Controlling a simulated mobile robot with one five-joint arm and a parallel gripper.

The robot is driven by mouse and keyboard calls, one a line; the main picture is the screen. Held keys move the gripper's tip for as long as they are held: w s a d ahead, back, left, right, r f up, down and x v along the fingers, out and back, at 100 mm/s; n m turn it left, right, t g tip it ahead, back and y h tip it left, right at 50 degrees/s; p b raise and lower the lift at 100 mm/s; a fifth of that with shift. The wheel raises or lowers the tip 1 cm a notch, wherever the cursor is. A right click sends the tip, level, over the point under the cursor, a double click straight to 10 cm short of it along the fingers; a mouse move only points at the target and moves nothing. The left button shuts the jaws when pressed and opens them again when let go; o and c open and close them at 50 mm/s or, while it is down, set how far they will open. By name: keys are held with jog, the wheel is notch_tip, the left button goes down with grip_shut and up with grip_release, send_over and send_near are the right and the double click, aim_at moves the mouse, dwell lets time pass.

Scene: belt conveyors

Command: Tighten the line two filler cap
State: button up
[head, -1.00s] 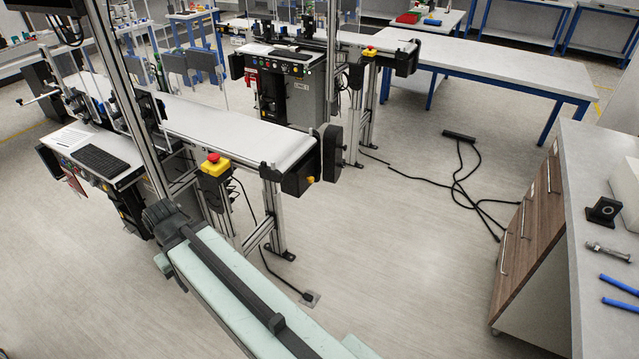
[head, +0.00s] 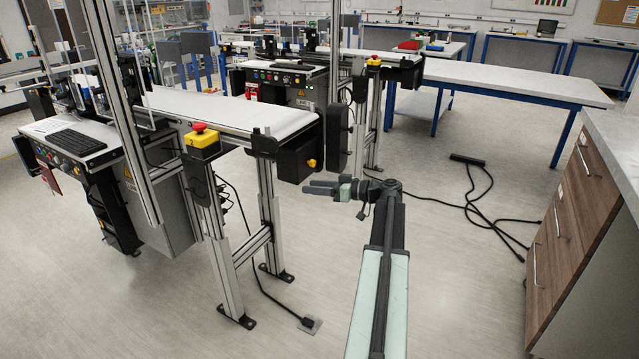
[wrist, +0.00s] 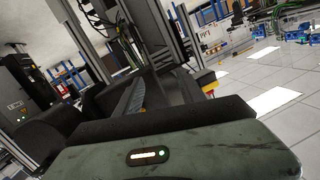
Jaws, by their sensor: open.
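My gripper (head: 318,188) is at the middle of the head view. Its dark fingers point left, and it is open with nothing between them. It hangs over the floor, to the right of the near conveyor's end and apart from it in the picture. The near conveyor (head: 225,110) has a white belt and a red-and-yellow stop box (head: 202,141) that seems marked 2. In the wrist view my gripper (wrist: 145,92) fills the lower middle. I cannot make out a filler cap in either view.
A second conveyor (head: 352,55) and a control cabinet (head: 290,84) stand behind. A white-topped table (head: 500,78) is at the back right. A drawer cabinet (head: 575,210) is on the right. Black cables (head: 487,205) lie on the floor, which is otherwise mostly open.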

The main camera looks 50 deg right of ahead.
aim_at(314, 164)
jog(key=s+d+r+n+t+h, duration=0.2)
jog(key=s+d+r, duration=0.2)
jog(key=d, duration=0.3)
jog(key=x, duration=0.8)
jog(key=shift+d+r+p, duration=0.1)
jog(key=shift+r+p, duration=0.1)
jog(key=shift+p, duration=0.1)
grip_shut()
